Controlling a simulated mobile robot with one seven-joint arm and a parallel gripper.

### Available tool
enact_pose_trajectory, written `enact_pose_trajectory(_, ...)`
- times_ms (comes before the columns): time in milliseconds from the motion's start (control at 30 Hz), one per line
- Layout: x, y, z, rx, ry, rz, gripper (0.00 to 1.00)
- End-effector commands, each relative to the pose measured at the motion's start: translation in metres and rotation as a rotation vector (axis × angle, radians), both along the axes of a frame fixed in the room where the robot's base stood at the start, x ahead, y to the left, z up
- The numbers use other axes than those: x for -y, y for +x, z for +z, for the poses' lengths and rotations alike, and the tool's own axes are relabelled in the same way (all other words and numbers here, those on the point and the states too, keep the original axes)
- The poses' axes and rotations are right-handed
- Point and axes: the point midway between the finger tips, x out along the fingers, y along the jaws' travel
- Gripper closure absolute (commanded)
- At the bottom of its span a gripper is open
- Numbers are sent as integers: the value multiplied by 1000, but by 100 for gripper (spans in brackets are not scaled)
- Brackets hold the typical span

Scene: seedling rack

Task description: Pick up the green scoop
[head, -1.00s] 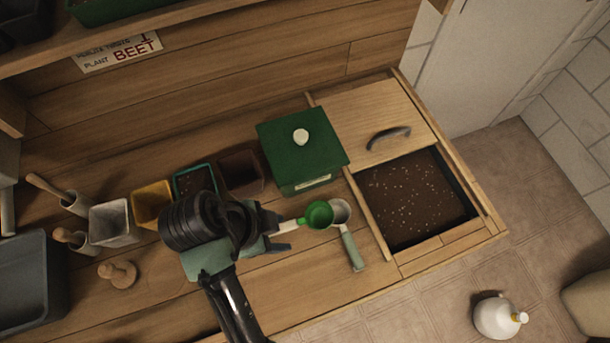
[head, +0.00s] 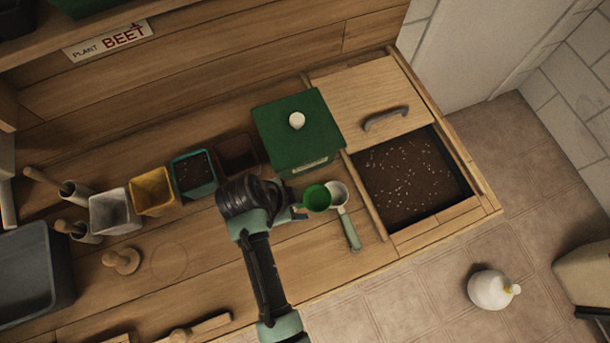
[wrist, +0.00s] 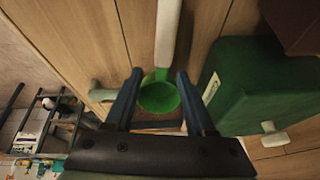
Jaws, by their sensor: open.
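The green scoop has a green bowl (head: 317,197) and lies on the wooden bench in front of the green box. In the wrist view its bowl (wrist: 159,97) is between my fingers, and its pale handle (wrist: 167,35) runs away past the fingertips. My gripper (wrist: 160,74) is open, with one finger on each side of the scoop; I cannot tell whether either touches it. In the head view my gripper (head: 299,211) is at the scoop's left, and my arm hides the handle.
A white scoop with a pale green handle (head: 350,233) lies right beside the green bowl. The green lidded box (head: 297,135) stands close behind. A soil bin (head: 410,182) is at right. Several small pots, including a yellow one (head: 152,193), line the left.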

Motion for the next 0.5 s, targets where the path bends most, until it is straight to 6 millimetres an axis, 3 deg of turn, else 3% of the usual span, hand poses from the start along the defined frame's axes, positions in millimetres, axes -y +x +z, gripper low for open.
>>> enact_pose_trajectory(233, 10, 6, -24, 0, 1, 0, 45)
enact_pose_trajectory(500, 11, 7, -27, 2, 1, 1, 45)
